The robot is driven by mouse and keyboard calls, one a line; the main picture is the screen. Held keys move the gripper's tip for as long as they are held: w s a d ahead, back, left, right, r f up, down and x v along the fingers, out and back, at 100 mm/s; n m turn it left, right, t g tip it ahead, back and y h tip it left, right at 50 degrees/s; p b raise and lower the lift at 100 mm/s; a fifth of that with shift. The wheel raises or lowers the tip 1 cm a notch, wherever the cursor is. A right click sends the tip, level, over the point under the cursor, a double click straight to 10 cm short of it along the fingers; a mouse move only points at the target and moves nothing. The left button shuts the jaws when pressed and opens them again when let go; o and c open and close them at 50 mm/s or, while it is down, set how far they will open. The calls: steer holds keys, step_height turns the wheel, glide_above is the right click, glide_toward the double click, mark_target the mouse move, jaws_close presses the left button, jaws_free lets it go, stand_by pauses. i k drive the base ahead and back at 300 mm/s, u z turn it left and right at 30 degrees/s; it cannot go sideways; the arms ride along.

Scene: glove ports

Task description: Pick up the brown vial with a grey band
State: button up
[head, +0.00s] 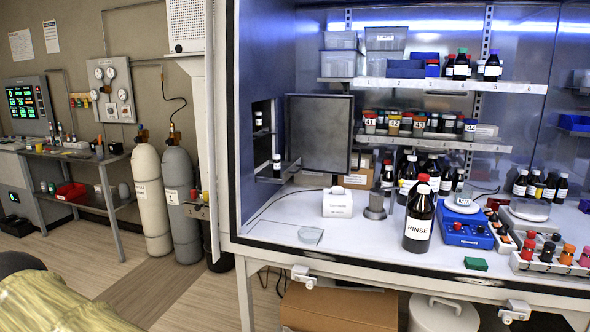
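I cannot make out a brown vial with a grey band for certain; the small vials are too small to read. Several small vials with coloured caps stand in a white numbered rack (552,268) at the right front of the cabinet. Several more capped vials sit behind number tags on the middle shelf (430,139). One small dark vial with a white label (276,166) stands in the side opening at the cabinet's left, beside a grey open door panel (320,133). My gripper is not in view.
A big brown RINSE bottle (419,218) stands near the front edge. A blue stirrer (464,222), a white box (337,202) and a glass dish (311,235) share the worktop. The left front is mostly clear. Gas cylinders (152,195) stand outside, left. A khaki surface (55,300) fills the lower left corner.

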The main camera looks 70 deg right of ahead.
mark_target(275, 161)
steer(key=z, duration=1.3)
